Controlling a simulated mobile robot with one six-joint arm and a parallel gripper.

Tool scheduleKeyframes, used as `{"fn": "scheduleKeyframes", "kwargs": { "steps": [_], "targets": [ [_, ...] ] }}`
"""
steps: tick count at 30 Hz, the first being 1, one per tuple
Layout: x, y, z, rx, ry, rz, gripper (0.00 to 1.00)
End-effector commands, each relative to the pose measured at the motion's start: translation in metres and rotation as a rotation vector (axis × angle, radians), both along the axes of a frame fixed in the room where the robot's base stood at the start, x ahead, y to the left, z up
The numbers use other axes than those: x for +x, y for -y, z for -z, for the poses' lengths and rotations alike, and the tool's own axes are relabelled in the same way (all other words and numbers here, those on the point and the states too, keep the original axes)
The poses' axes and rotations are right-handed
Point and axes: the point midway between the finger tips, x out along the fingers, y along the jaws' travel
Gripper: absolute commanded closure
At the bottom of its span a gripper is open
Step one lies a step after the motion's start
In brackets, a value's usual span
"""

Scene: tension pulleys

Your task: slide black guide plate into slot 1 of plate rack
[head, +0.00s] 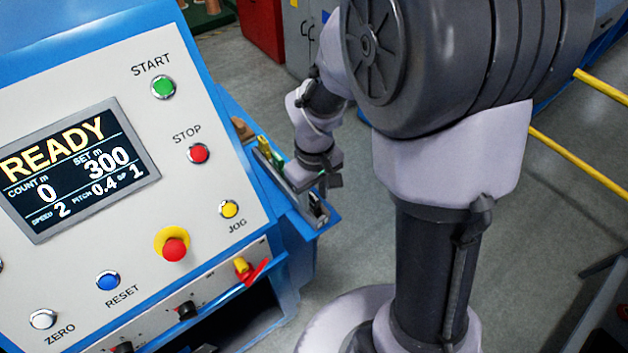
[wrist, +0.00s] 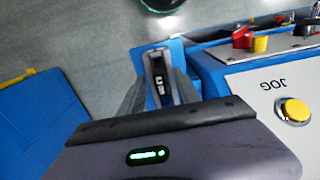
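My gripper (head: 328,181) hangs over the outer end of a narrow blue ledge on the side of the machine in the head view. In the wrist view its two grey fingers stand apart (wrist: 158,92), with a gap between them. A small dark piece with pale marks (wrist: 157,74) shows in that gap, inside a blue-edged holder; it may be the black guide plate, but I cannot be sure. The same spot in the head view shows a dark and pale piece (head: 318,207) just below the gripper. I cannot make out the plate rack's slots or their numbers.
The control panel (head: 110,190) stands close on the left, with a red emergency knob (head: 174,248) and a yellow JOG button (head: 229,209). Green and yellow small parts (head: 266,149) sit farther back along the ledge. Yellow rails (head: 580,167) lie at right. Grey floor is open between.

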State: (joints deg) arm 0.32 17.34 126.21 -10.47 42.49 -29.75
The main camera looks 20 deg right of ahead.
Motion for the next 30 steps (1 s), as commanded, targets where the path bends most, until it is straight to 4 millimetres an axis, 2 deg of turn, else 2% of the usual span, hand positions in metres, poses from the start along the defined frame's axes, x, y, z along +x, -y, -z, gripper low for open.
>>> {"fn": "scheduleKeyframes", "kwargs": {
  "steps": [12, 15, 21, 30],
  "targets": [
    [0.001, 0.001, -0.127, 0.000, 0.005, 0.000, 0.61],
    [0.001, 0.001, -0.149, 0.001, 0.005, 0.000, 0.61],
    [0.001, 0.001, -0.168, -0.001, 0.001, 0.000, 0.61],
    [0.001, 0.001, -0.168, 0.000, 0.001, 0.000, 0.61]
  ]
}}
